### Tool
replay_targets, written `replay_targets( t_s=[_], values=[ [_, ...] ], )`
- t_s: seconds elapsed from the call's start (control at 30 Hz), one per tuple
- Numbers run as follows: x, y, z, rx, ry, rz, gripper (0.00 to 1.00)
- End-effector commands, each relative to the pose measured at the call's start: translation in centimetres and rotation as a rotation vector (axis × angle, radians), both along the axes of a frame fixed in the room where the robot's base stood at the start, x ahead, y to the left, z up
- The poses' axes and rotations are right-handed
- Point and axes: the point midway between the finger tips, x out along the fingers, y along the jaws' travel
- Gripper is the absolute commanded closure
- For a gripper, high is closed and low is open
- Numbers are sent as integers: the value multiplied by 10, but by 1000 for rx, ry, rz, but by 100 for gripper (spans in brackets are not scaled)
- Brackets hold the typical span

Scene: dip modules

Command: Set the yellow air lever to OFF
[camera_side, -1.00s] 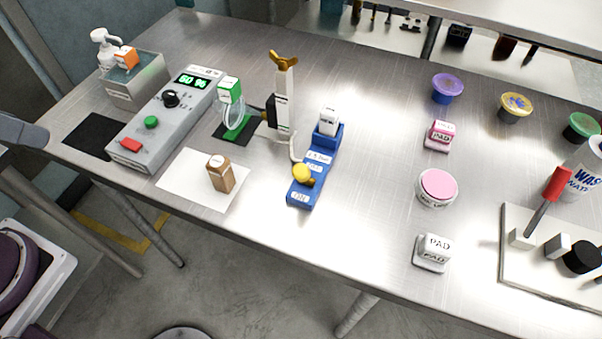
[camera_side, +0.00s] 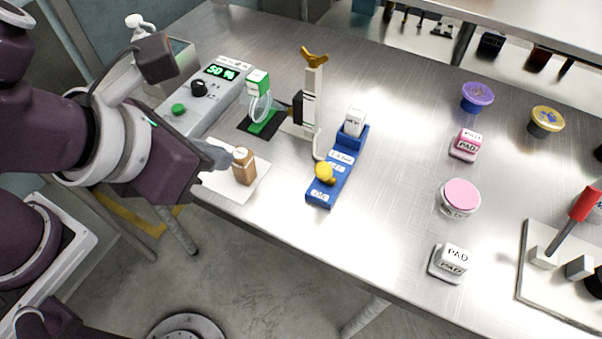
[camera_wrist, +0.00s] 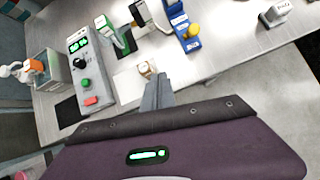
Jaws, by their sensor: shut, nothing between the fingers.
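The yellow lever (camera_side: 324,173) sits on a blue base (camera_side: 322,194) with white labels, near the front edge of the table. Its knob points toward the front end of the base. In the wrist view the yellow lever (camera_wrist: 193,30) is at the upper right on the blue base (camera_wrist: 183,22). My gripper (camera_side: 222,155) is shut and empty, just left of the brown bottle, well to the left of the lever. In the wrist view my gripper (camera_wrist: 158,82) points at the bottle. The label text by the lever is too small to read surely.
The brown bottle (camera_side: 244,166) stands on a white sheet (camera_side: 256,186). Behind are a grey control box (camera_side: 208,102), a green holder (camera_side: 258,84) and a white stand with a gold top (camera_side: 314,82). Pads and jars stand right. Table between bottle and blue base is clear.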

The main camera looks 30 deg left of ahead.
Motion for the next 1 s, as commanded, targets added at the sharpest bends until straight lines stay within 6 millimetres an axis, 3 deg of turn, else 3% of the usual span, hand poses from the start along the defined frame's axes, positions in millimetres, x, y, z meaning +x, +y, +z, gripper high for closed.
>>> replay_targets(
  t_s=[0.07,0.17,0.53,0.67,1.0],
  values=[
    [-10,-27,-11,96,-14,-220,100],
    [-17,-42,-17,156,-28,-358,100],
    [-16,-45,-19,168,-32,-383,100],
    [-7,-47,-34,171,-30,-382,100],
    [37,-57,-93,170,-29,-381,100]
  ],
)
